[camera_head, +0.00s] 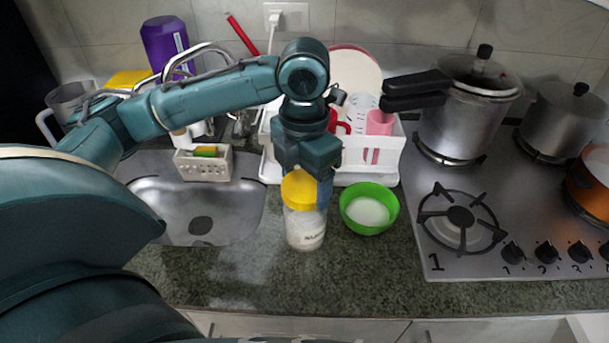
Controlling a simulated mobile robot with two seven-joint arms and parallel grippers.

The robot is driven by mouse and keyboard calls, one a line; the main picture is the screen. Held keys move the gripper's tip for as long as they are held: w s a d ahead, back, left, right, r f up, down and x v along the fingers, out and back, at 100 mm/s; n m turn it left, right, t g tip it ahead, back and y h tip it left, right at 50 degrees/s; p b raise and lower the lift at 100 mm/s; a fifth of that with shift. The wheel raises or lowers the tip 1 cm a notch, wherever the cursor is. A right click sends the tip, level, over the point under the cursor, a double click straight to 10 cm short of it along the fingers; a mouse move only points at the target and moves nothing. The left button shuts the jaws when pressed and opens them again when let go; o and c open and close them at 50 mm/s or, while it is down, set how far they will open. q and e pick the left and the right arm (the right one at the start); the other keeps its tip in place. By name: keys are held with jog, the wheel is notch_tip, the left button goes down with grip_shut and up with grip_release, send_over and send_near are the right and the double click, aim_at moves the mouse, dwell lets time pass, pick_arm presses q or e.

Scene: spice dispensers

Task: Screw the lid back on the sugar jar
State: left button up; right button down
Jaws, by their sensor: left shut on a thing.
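The sugar jar (306,230) is clear with white contents and dark lettering, and stands upright on the counter in front of the dish rack. The yellow lid (299,188) is on top of the jar; I cannot tell how tightly it sits. My left gripper (308,190) points down from above and is shut on the yellow lid. One finger shows at the lid's right side; the other is hidden. My right gripper does not show.
A green bowl (386,218) of white powder stands just right of the jar. The sink (165,215) lies to the left and the stove (435,262) to the right. A white dish rack (395,158) stands behind. The counter in front (330,285) is clear.

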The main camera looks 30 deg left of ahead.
pick_arm(q)
jog(key=shift+f, duration=0.55)
jog(key=shift+f+b, duration=0.35)
jog(key=shift+f, duration=0.1)
jog(key=o, duration=0.4)
jog(key=c, duration=0.4)
jog(key=shift+r+m+p, duration=0.2)
jog(key=shift+m+p, duration=0.4)
jog(key=shift+c, duration=0.2)
jog(key=shift+m+p, duration=0.5)
jog(key=shift+m, duration=0.5)
jog(key=shift+f+m, duration=0.2)
jog(key=shift+m, duration=0.8)
